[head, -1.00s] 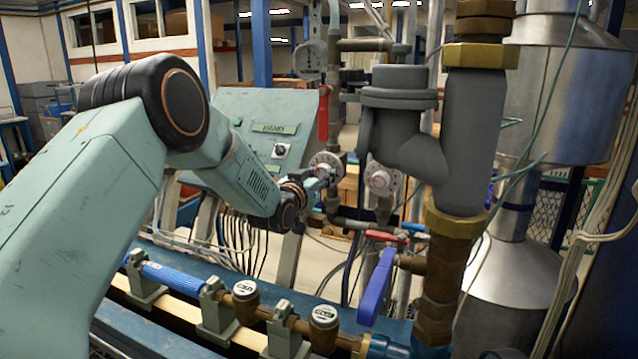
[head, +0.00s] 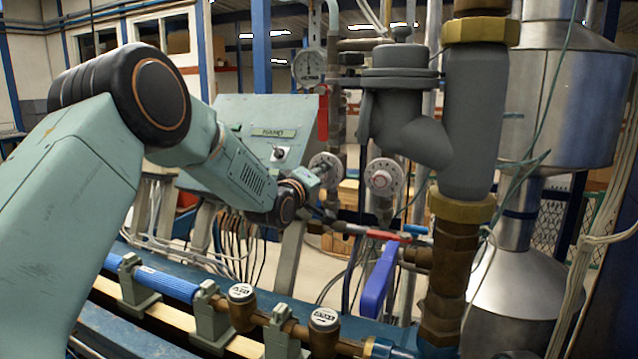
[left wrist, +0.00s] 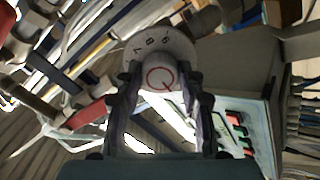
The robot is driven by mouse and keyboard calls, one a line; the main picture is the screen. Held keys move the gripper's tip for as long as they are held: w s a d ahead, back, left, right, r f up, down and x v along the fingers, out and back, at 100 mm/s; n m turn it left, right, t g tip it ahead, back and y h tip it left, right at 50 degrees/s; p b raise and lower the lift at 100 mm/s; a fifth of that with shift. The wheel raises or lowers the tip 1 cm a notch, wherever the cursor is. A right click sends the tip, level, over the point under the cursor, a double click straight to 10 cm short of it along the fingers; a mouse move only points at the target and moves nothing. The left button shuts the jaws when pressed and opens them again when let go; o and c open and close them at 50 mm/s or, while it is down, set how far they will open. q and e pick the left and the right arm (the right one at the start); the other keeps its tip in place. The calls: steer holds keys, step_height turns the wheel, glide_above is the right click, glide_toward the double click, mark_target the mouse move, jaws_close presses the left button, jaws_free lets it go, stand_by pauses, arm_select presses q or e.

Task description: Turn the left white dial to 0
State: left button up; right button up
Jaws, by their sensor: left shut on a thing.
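The left white dial (head: 326,162) is on the pipework beside the grey control panel in the head view, partly hidden by my left gripper (head: 318,175). In the left wrist view the dial (left wrist: 165,45) shows its numbered white rim and a round knob with a red ring at its centre. My left gripper (left wrist: 160,85) has a finger on each side of this knob and is shut on it. Which number stands at the mark cannot be read. A second white dial (head: 383,178) is to the right, apart from the gripper. My right gripper is not in view.
A large grey valve body (head: 405,110) and brass-fitted pipe stand right of the dials. A blue lever (head: 378,280) and a red handle (head: 385,235) are below. A round gauge (head: 308,67) is above. The control panel (head: 262,130) is behind my left arm.

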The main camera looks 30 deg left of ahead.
arm_select(q)
steer(key=shift+n+b, duration=1.1)
steer(key=shift+n, duration=3.5)
steer(key=o, duration=1.2)
steer(key=shift+s, duration=0.1)
steer(key=s, duration=1.2)
steer(key=shift+d+r, duration=0.1)
steer(key=shift+d, duration=0.3)
steer(key=shift+w, duration=0.15)
